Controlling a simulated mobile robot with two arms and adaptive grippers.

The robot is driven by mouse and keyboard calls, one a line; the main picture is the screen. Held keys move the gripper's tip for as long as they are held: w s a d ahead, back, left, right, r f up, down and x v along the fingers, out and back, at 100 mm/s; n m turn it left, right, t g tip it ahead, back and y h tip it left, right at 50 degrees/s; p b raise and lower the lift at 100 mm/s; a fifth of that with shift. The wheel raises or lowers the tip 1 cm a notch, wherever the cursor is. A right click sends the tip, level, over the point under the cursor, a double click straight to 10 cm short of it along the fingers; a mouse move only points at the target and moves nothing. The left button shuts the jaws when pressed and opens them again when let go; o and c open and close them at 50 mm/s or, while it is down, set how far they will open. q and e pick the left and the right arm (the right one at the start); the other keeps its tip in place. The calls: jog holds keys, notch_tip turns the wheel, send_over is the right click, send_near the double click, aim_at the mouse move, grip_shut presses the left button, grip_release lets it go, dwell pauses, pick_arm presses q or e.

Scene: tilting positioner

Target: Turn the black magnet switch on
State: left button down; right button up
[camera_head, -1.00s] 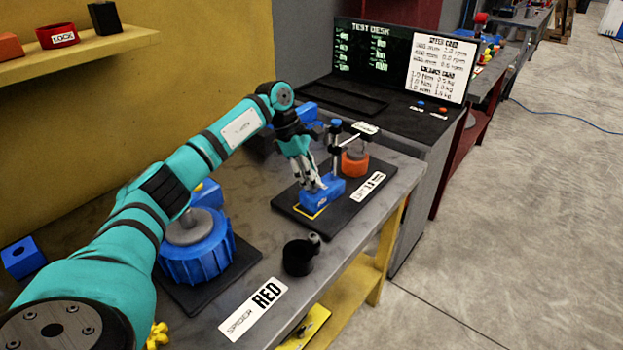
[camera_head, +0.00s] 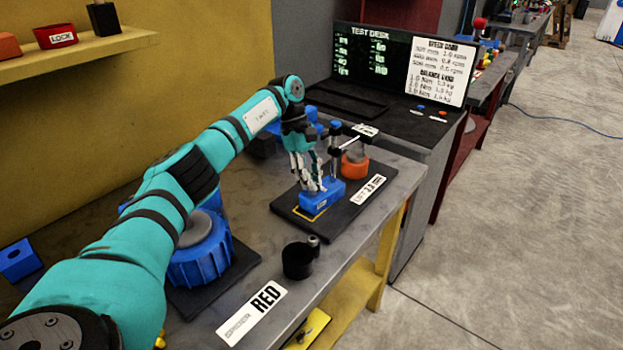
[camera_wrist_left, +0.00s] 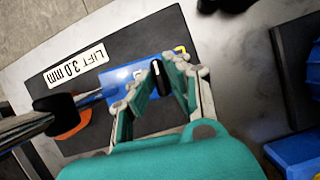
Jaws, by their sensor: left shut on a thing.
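The blue magnet base (camera_head: 322,197) stands on a black mat labelled LIFT 3.0 MM (camera_head: 293,207), with a post and arm rising from it. It also shows in the wrist view (camera_wrist_left: 120,80). My left gripper (camera_head: 318,186) reaches down onto this base. In the wrist view, the fingertips of my left gripper (camera_wrist_left: 160,72) are closed around the small black switch (camera_wrist_left: 161,80) on the base. The switch is partly hidden by the fingers there and cannot be made out in the head view. My right gripper is not in view.
An orange part (camera_head: 354,166) stands under the stand's arm. A large blue ribbed part (camera_head: 200,263) and a black cup (camera_head: 297,262) stand on the grey bench nearer me. The test desk (camera_head: 405,115) is behind. The bench's right front edge is clear.

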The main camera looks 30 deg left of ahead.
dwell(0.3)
pick_arm(q)
jog(key=c, duration=1.3)
grip_release()
jog(key=shift+d, duration=0.1)
jog(key=shift+c, duration=0.2)
jog(key=shift+r, duration=0.1)
jog(key=v, duration=1.1)
jog(key=shift+r, duration=0.4)
